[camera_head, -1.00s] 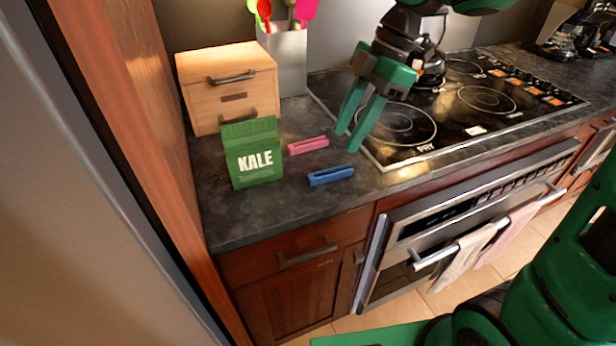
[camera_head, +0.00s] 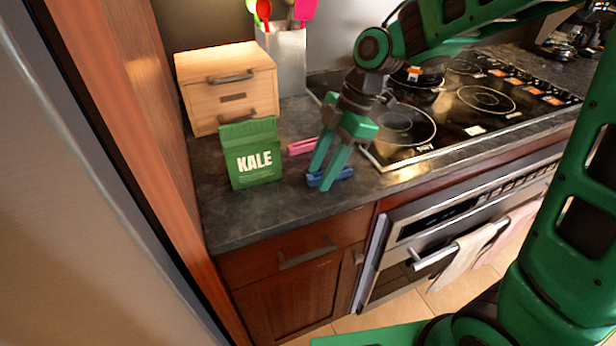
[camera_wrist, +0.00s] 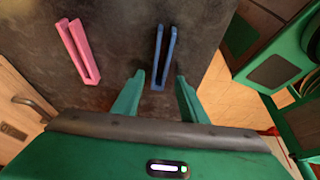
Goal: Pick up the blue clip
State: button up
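The blue clip (camera_head: 341,174) lies on the dark counter near its front edge; my fingers hide part of it in the head view. In the wrist view the blue clip (camera_wrist: 164,58) lies lengthwise, its near end between the fingertips. My gripper (camera_head: 320,180) points down over the clip, and in the wrist view my gripper (camera_wrist: 160,80) is open, with a gap on both sides of the clip. I cannot tell how far above the counter the tips are.
A pink clip (camera_head: 301,147) lies behind and left, also in the wrist view (camera_wrist: 78,50). A green kale bag (camera_head: 252,155) stands left, before a wooden drawer box (camera_head: 228,85). A utensil holder (camera_head: 285,62) stands behind. The cooktop (camera_head: 410,125) is to the right.

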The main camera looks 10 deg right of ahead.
jog(key=shift+f, duration=0.1)
grip_shut()
